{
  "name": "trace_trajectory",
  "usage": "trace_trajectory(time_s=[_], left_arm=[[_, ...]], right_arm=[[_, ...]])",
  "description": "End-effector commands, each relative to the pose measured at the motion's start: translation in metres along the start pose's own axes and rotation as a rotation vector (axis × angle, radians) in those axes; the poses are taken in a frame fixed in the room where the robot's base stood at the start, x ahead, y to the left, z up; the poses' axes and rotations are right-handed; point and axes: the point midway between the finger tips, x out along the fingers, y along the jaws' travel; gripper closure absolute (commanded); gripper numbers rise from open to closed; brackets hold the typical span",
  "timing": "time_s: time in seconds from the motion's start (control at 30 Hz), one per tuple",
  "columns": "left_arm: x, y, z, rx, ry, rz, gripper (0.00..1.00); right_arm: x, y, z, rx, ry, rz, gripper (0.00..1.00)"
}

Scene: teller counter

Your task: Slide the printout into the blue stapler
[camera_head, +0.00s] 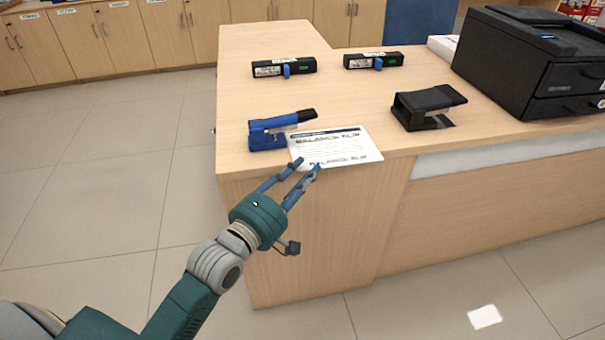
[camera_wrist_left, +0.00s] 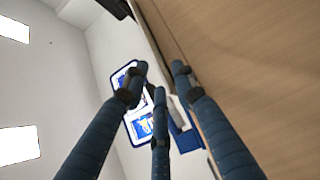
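The printout (camera_head: 340,149) is a white sheet with dark print, lying flat at the counter's front edge. The blue stapler (camera_head: 268,134) stands on the counter just left of it, its dark-tipped arm pointing right, close to the sheet's back left corner. My left gripper (camera_head: 307,167) is at the sheet's front edge, with fingertips overlapping that edge. Its fingers also show in the left wrist view (camera_wrist_left: 159,80); whether they pinch the paper is unclear. A blue part (camera_wrist_left: 187,138), probably the stapler, shows behind the fingers there. My right gripper is not in view.
Two black devices with blue tabs (camera_head: 283,67) (camera_head: 373,61) lie farther back. A black printer (camera_head: 535,62) fills the right side. Open counter lies between them.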

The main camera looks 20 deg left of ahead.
Motion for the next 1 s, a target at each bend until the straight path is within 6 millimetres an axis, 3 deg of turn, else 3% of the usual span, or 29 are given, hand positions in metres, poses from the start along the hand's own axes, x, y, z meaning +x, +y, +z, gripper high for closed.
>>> trace_trajectory(time_s=[0.27,0.7,1.0], left_arm=[[-0.009,-0.001,0.000,-0.001,0.000,-0.002,0.73],[-0.090,-0.002,0.000,0.001,0.000,-0.006,0.73],[-0.118,0.000,0.000,-0.001,0.000,0.000,0.73]], right_arm=[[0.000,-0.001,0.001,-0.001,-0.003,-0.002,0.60],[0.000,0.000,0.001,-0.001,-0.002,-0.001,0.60],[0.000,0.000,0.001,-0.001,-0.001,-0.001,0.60]])
